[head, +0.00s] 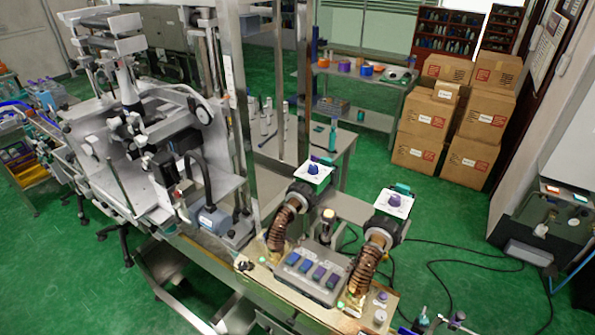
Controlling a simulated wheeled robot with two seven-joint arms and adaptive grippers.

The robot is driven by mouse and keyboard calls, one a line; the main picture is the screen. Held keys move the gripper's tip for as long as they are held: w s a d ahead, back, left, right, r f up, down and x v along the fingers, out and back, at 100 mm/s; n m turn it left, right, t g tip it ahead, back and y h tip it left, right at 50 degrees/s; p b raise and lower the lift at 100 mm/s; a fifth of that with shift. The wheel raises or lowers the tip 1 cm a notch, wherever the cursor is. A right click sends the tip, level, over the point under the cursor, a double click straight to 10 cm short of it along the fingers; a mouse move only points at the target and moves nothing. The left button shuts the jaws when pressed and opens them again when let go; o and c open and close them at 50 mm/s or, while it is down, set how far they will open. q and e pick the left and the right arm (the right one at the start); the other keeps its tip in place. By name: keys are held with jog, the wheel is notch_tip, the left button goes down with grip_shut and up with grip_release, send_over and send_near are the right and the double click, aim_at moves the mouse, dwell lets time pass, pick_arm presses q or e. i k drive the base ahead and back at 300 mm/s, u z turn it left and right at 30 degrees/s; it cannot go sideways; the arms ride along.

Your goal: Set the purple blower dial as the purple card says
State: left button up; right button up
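Two blowers with ribbed copper-coloured hoses stand at the front of the bench. Each has a white top plate with a knob on it. The left blower's dial (313,169) is dark blue-purple. The right blower's dial (395,200) is paler, lilac-grey. I cannot tell for sure which one is the task's purple dial, and their pointer settings are too small to read. I cannot make out a purple card. Neither of my grippers shows in the head view.
A grey control box (312,272) with several coloured switches sits between the hoses. A large grey labelling machine (140,130) stands at left. Cardboard boxes (418,133) are stacked at the back right. Black cables (440,268) lie on the open green floor right of the bench.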

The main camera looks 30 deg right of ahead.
aim_at(395, 200)
jog(key=z, duration=1.75)
